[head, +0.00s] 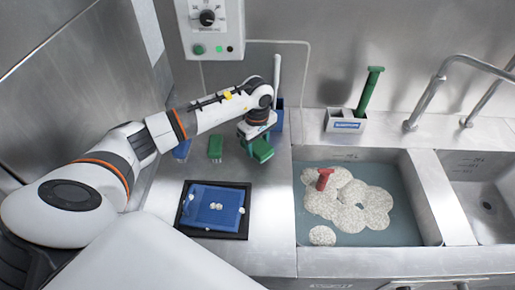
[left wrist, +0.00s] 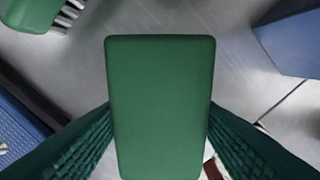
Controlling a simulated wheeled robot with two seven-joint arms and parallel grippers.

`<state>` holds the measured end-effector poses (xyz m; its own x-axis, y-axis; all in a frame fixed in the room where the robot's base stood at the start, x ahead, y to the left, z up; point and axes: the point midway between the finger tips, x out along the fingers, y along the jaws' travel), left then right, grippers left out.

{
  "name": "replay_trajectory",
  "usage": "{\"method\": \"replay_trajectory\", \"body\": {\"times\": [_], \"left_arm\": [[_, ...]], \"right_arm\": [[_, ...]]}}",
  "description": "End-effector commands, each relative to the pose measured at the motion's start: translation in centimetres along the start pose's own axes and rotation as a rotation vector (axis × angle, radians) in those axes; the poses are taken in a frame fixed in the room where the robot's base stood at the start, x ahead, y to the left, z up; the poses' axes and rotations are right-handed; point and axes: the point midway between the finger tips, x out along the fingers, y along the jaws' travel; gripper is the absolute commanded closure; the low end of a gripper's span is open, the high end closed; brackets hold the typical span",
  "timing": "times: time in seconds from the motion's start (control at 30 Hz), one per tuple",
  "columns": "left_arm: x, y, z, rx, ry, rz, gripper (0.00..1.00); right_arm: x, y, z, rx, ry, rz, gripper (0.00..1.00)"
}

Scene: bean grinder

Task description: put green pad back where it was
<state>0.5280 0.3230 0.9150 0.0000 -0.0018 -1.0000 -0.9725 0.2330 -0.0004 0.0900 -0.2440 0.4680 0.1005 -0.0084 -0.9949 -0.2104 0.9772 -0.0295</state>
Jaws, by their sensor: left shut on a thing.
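The green pad (head: 262,151) is a plain block with rounded corners. It also fills the middle of the left wrist view (left wrist: 160,105). My left gripper (head: 254,134) is shut on it, with one textured green finger on each side. The pad is over the steel counter, right of the green brush (head: 215,148) and left of the sink. I cannot tell how high above the counter it is. The green brush's bristled end also shows at the top left of the left wrist view (left wrist: 35,15). My right gripper is not in view.
A blue brush (head: 182,149) lies left of the green one. A blue holder (head: 279,120) stands behind the gripper. A blue board (head: 229,212) with white bits lies on a dark tray (head: 243,232) in front. The sink (head: 424,190) holds water, foam and a red-handled thing (head: 324,179).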

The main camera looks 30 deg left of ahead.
Motion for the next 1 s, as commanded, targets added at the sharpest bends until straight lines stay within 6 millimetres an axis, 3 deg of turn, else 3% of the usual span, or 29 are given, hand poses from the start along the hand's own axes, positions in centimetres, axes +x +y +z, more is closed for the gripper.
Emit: {"method": "replay_trajectory", "body": {"times": [0.2, 0.57, 0.6, 0.7, 1.0], "left_arm": [[2.8, 0.1, 0.0, 0.0, 0.001, 0.002, 0.69], [3.4, 0.0, 0.0, 0.001, -0.001, 0.0, 0.69], [3.3, 0.0, 0.0, 0.001, -0.001, 0.0, 0.45], [3.2, 0.0, 0.0, 0.001, -0.001, 0.0, 0.28], [3.1, 0.0, 0.0, 0.001, 0.0, 0.0, 0.26]], "right_arm": [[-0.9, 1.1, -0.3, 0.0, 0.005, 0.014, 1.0], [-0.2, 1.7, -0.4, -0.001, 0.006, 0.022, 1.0], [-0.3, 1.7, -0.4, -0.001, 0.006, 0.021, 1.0], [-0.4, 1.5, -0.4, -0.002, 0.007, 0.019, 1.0], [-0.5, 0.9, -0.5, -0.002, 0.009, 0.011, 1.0]]}}
